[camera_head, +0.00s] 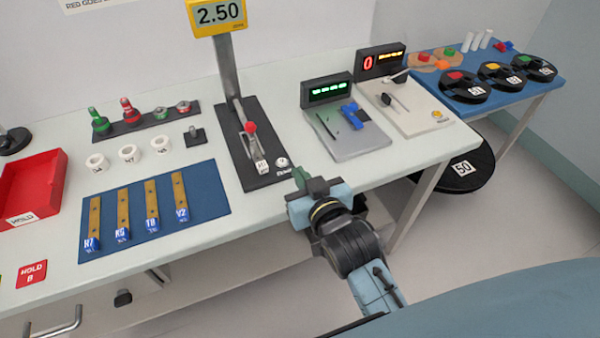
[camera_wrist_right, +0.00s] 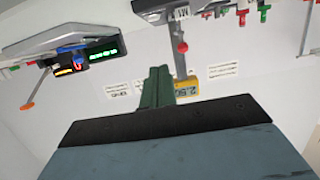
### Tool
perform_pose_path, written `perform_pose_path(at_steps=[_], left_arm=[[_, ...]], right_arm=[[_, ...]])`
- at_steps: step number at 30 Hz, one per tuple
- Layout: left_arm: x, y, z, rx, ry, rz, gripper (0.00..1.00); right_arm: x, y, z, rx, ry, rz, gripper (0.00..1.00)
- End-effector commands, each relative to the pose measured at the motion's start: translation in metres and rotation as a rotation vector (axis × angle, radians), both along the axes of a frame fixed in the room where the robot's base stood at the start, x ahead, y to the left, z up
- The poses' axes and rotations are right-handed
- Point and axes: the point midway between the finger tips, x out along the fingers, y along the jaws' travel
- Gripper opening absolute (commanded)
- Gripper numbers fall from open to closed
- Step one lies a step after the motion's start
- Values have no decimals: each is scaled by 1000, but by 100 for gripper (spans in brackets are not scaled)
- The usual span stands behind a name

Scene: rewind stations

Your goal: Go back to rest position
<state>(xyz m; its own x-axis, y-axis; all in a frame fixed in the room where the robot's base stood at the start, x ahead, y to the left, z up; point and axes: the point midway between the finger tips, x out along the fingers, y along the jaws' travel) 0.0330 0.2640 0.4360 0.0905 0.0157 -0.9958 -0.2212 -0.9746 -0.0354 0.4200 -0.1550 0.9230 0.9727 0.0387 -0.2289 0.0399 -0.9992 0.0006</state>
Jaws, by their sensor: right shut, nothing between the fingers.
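My right gripper (camera_head: 301,180) is at the front edge of the white table, just right of the black test stand, with its green fingers pointing toward the table. In the right wrist view its green fingers (camera_wrist_right: 157,88) are together and nothing shows between them. My right arm reaches in from the lower right of the head view. My left gripper is not in either view.
The white table (camera_head: 270,205) holds a black stand (camera_head: 240,150) with a yellow 2.50 display (camera_head: 217,14), a blue mat (camera_head: 150,240) with several strips, a red bin (camera_head: 30,190) and two counter stations. A blue table (camera_head: 530,85) with black discs stands at right. Floor at right is mostly clear.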

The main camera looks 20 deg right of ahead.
Motion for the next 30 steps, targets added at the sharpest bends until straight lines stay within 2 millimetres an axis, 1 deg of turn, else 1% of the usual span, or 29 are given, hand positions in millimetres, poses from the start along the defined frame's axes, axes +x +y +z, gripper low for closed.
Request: perform_pose_path(at_steps=[18,21,23,26,30], left_arm=[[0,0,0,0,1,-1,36],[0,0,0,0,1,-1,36],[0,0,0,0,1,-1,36],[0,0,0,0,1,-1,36],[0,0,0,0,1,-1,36]], right_arm=[[0,0,0,1,0,0,0],[-4,-3,-5,-4,31,-2,0],[-11,-9,-12,-9,80,-7,0],[-33,-22,-33,-26,226,-12,0],[-81,-40,-63,-56,484,-1,0]])
